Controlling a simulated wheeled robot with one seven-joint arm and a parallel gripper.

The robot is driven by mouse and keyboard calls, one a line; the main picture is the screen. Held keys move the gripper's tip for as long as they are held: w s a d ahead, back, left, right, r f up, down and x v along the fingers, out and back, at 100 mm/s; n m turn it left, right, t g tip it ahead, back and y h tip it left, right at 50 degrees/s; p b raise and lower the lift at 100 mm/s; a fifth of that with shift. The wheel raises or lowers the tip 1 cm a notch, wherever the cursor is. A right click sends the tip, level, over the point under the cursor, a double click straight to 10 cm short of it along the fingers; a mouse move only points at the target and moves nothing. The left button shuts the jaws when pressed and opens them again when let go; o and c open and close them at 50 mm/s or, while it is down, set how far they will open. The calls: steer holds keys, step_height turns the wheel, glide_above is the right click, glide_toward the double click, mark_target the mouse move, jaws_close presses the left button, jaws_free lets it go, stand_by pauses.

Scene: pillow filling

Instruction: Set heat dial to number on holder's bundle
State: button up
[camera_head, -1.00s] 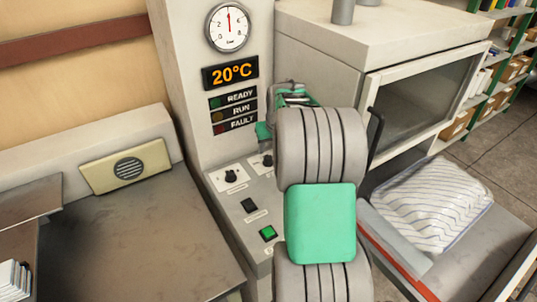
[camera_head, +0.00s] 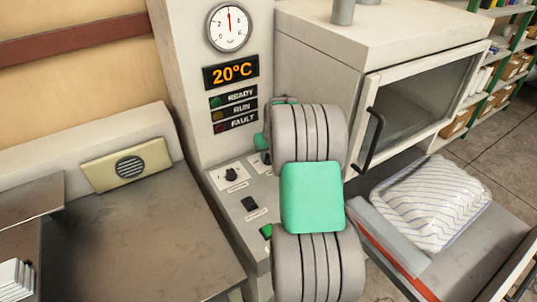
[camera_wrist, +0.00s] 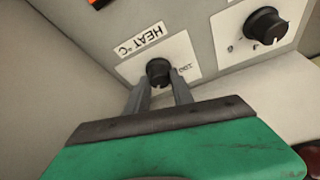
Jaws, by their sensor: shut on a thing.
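In the wrist view the heat dial (camera_wrist: 158,72) is a black knob on a white plate marked HEAT °C, with a 200 mark beside it. My gripper (camera_wrist: 160,90) has its two grey fingers closed on either side of this knob, holding it. The pointer of the knob is too dark to read. In the head view my gripper and the heat dial are mostly hidden behind my arm. The display (camera_head: 231,73) reads 20°C. I see no bundle that I can tell is the holder's, and no number on one.
A second dial (camera_wrist: 267,25) is beside the heat dial. A black switch (camera_head: 250,204) and a green button (camera_head: 266,231) are on the panel. An oven-like cabinet (camera_head: 412,100) stands at right, above a striped wrapped pillow (camera_head: 430,205) on a tray.

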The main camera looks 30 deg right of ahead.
jaws_close()
steer(key=shift+w+a+f+m+b, duration=0.1)
steer(key=shift+f+m+b, duration=0.1)
steer(key=shift+m+b, duration=0.25)
steer(key=shift+r+m+g+h+b, duration=0.2)
steer(key=shift+m+g+h+b, duration=0.3)
steer(key=shift+m, duration=0.55)
steer(key=o, duration=0.6)
jaws_free()
steer(key=v, duration=0.7)
steer(key=shift+s+a+r+b, duration=0.15)
steer(key=shift+s+r+b, duration=0.15)
steer(key=shift+r+b, duration=0.1)
